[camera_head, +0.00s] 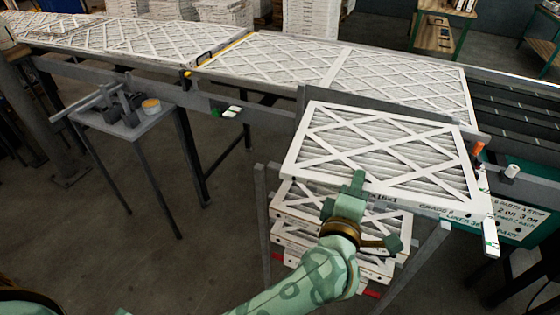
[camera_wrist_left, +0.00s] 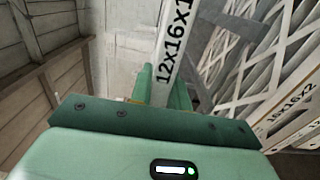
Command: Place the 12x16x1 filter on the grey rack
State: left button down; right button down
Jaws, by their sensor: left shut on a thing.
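My left gripper (camera_head: 358,183) is shut on the near edge of the 12x16x1 filter (camera_head: 330,133), a white-framed pleated panel with a diagonal lattice. The filter is held nearly flat above a stack of filters. In the left wrist view its edge label reads 12x16x1 (camera_wrist_left: 177,60), between the green fingers (camera_wrist_left: 160,90). A grey upright frame, seemingly the grey rack (camera_head: 261,215), stands around the stack; the held filter hides much of it. I cannot tell whether the filter touches anything below. My right gripper is not in view.
Stacked filters (camera_head: 290,217) sit below; one in the left wrist view is marked 16x16x2 (camera_wrist_left: 292,108). A conveyor line with large filters (camera_head: 270,60) runs behind. A small grey side table (camera_head: 125,122) stands left. A green sign (camera_head: 528,222) is at right.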

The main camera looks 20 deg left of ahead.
aim_at(315, 178)
pick_arm(q)
jog(key=w+a+f+b, duration=0.5)
jog(key=a+f+b, duration=0.2)
jog(key=a+f, duration=0.6)
jog(key=shift+a, duration=0.3)
jog(key=shift+f, duration=0.15)
jog(key=c, duration=1.3)
grip_release()
